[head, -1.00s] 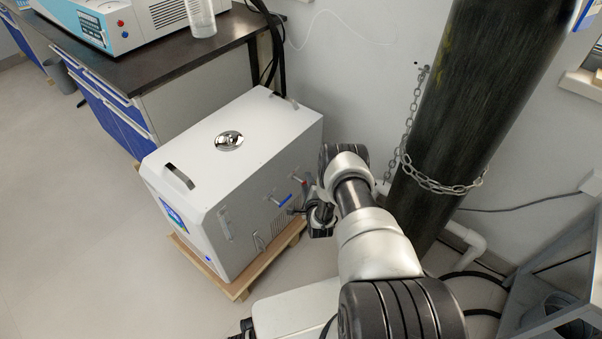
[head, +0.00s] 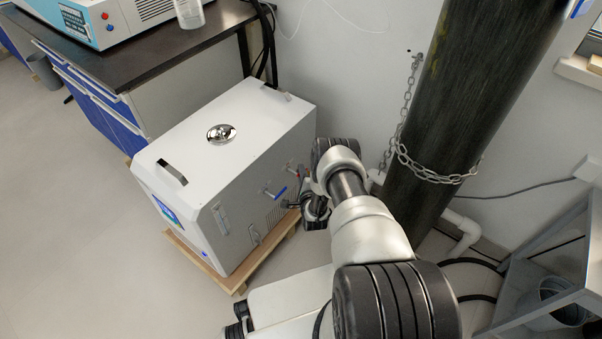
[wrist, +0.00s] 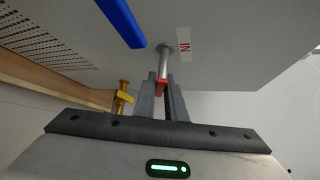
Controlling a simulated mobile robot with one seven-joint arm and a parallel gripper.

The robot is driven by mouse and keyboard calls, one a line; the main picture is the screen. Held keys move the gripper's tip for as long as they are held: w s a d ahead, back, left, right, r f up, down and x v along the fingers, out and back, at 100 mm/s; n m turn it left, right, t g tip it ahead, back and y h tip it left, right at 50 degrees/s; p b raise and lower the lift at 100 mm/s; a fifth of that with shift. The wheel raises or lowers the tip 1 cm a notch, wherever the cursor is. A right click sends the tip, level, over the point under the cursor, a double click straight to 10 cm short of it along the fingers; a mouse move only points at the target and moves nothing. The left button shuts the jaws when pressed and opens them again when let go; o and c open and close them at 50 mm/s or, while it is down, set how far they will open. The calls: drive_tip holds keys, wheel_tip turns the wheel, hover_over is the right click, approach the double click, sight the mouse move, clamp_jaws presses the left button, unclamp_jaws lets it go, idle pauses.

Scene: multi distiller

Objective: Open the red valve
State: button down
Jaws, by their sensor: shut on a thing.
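The red valve (wrist: 162,87) sits at the end of a metal stem on the side of the white box-shaped machine (head: 228,132), beside an "IN" label. My gripper (wrist: 161,92) has one finger on each side of the red handle and is shut on it; the fingers hide part of the handle. In the head view, my gripper is at the machine's right side, largely covered by my own wrist, and only a little red (head: 301,168) shows there.
A blue handle (wrist: 122,22) is close by on the same panel, and a yellow valve (wrist: 123,98) is lower left. The machine stands on a wooden pallet (head: 208,262). A dark chained cylinder (head: 440,120) stands right of my arm. Floor at left is clear.

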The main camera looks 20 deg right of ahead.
drive_tip(key=shift+r+n+t+h, duration=0.15)
drive_tip(key=shift+n+t+h, duration=0.25)
drive_tip(key=shift+n+t, duration=0.4)
drive_tip(key=shift+w+r+n+t, duration=0.1)
drive_tip(key=shift+r+n+t, duration=0.2)
drive_tip(key=shift+n+t, duration=0.3)
drive_tip(key=c, duration=1.8)
unclamp_jaws()
